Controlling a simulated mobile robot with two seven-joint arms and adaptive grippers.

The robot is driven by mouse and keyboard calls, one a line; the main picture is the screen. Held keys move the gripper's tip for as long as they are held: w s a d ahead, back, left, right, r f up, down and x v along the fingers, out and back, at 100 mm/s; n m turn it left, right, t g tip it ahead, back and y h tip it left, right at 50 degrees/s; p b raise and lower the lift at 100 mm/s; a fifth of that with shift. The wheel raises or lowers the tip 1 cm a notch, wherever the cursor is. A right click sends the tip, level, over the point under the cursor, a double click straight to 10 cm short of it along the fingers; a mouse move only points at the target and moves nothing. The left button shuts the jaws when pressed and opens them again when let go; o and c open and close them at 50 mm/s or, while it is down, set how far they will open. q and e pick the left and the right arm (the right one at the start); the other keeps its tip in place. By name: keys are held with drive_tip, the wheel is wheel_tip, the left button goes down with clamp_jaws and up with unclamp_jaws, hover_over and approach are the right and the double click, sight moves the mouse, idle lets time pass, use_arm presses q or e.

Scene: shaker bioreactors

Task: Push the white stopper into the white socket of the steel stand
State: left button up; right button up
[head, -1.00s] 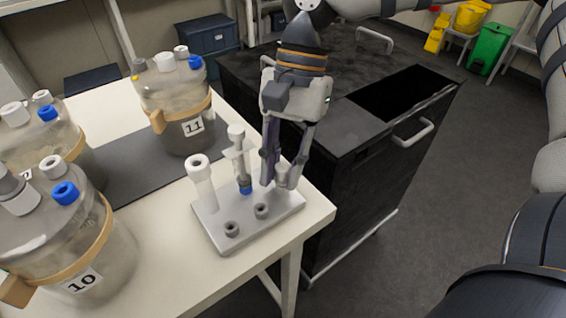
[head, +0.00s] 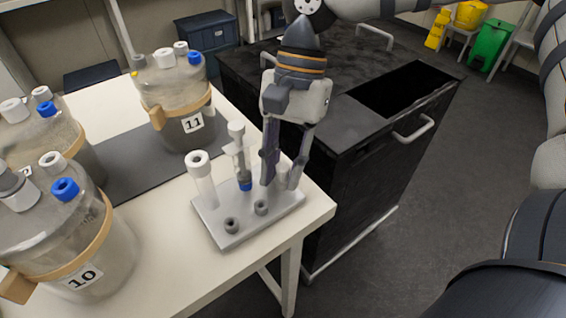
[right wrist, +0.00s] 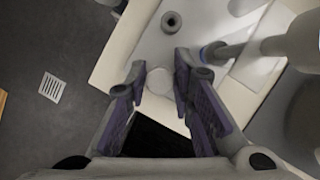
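The steel stand (head: 236,227) lies flat on the front corner of the white table. My right gripper (head: 281,182) points down over the stand's right end, its fingers apart. Between its fingertips is a short white round piece (head: 284,173), which looks like the white stopper. In the right wrist view its plain round top (right wrist: 160,80) shows between the open fingers (right wrist: 160,75), with a gap visible beside it. The white socket under it is hidden, so how deep the stopper sits cannot be told. My left gripper is not in view.
Bioreactor 11 (head: 176,95), bioreactor 10 (head: 75,235) and another stand to the left. A black cabinet (head: 365,165) stands behind.

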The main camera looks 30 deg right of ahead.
drive_tip(key=o, duration=0.3)
drive_tip(key=shift+o, duration=0.2)
drive_tip(key=v, duration=1.2)
